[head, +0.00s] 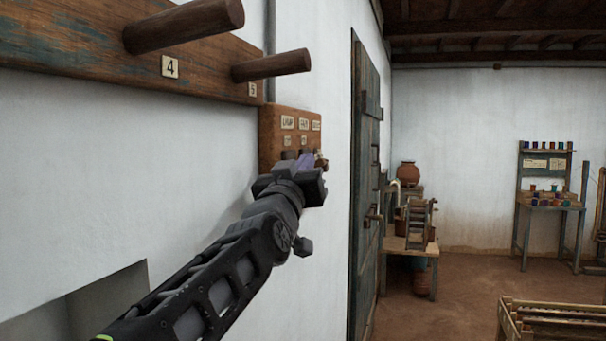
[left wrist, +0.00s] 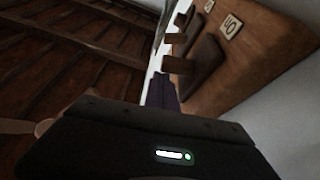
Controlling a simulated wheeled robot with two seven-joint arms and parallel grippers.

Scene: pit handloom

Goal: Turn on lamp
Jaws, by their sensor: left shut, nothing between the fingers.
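A wooden switch board (head: 270,135) is fixed to the white wall in the head view. It carries small pale labels (head: 288,122); the first seems to read LAMP. Dark switches sit low on the board, partly hidden by my left gripper (head: 312,168). My left gripper is shut and empty, right at the lower part of the board; I cannot tell whether it touches a switch. In the left wrist view the board (left wrist: 260,60) is at the upper right, with brown switch levers (left wrist: 178,65) sticking out. No lamp is clearly visible. My right gripper is not in view.
A peg rail (head: 90,50) with thick wooden pegs (head: 270,65) juts from the wall above my left arm. A dark door (head: 366,190) is right of the board. A small table (head: 408,245) and a shelf desk (head: 550,205) stand farther back, with open floor between.

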